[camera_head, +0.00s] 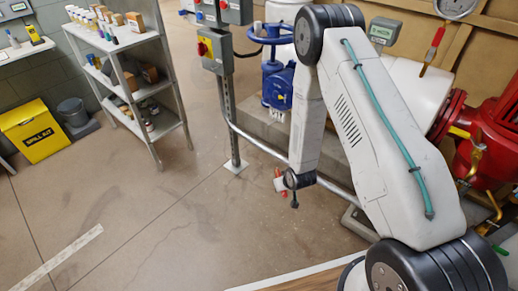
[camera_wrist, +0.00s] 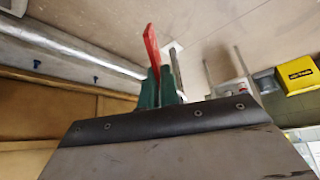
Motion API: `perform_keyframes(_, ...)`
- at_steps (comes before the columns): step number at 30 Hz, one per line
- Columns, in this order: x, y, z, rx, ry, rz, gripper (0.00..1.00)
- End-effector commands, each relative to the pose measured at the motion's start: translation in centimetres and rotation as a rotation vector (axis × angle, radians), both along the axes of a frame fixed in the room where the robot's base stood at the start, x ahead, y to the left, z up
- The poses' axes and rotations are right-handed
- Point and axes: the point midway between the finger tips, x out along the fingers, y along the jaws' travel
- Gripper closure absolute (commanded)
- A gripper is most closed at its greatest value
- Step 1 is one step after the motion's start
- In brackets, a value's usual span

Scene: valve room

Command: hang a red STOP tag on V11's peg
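My gripper (camera_wrist: 158,84) shows dark green fingers in the wrist view, closed around a thin red tag (camera_wrist: 151,45) that sticks out past the tips. Any lettering on the tag cannot be read. In the head view the red tag (camera_head: 278,181) shows small beside my gripper (camera_head: 287,188), low in front of a grey pipe rail and apart from any valve. A blue valve (camera_head: 278,86) with a blue handwheel (camera_head: 272,34) stands behind and above, partly covered by my arm. No V11 label can be read, and I cannot make out a peg.
A grey post with switch boxes (camera_head: 215,50) stands left of the blue valve. A pipe rail (camera_head: 262,146) runs low to the right. A shelf rack (camera_head: 130,75) and yellow spill-kit box (camera_head: 38,136) stand left. Red pipework (camera_head: 485,140) is right. The floor at centre left is clear.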

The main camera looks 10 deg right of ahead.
Motion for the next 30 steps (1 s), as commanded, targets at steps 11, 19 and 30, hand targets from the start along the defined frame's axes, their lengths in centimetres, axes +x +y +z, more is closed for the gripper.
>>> perform_keyframes(11, 9.7, 7.2, 8.3, 0.179, -0.776, 0.225, 1.00)
perform_keyframes(19, 10.1, 7.9, 12.2, 0.243, -1.002, 0.237, 1.00)
perform_keyframes(30, 11.4, 6.2, 12.3, 0.245, -1.014, 0.233, 1.00)
